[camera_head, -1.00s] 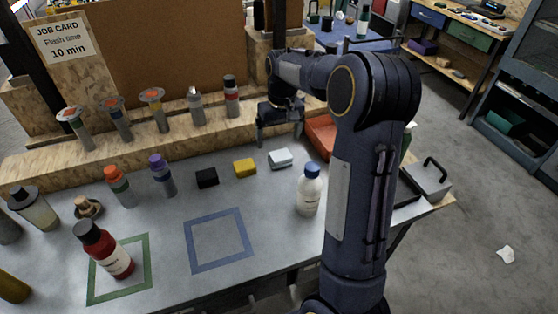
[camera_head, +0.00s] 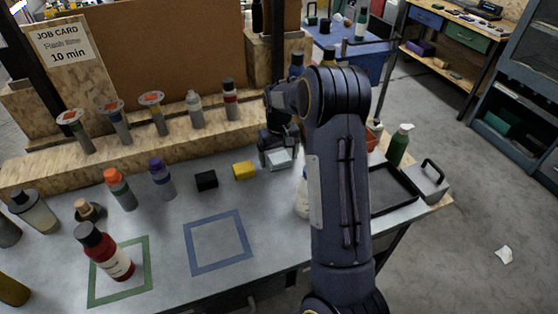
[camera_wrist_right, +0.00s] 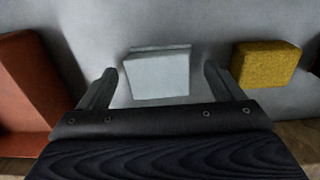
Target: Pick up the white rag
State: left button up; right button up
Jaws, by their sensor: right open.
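The white rag (camera_head: 280,159) is a small folded pale block on the grey table, right of the yellow block. In the right wrist view the rag (camera_wrist_right: 158,74) lies between and just ahead of my open fingers, with a gap on each side. My right gripper (camera_head: 277,158) is open and low over the rag, its fingers on either side; it also shows in the right wrist view (camera_wrist_right: 160,78). My left gripper is not in view.
A yellow block (camera_head: 244,170) and a black block (camera_head: 206,180) lie to the left. A red bin (camera_wrist_right: 28,85) is close on the other side. A white bottle (camera_head: 302,195) is partly hidden behind my arm. Blue (camera_head: 190,250) and green outlines mark the table.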

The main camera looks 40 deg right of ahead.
jog(key=shift+c, duration=0.5)
jog(key=c, duration=1)
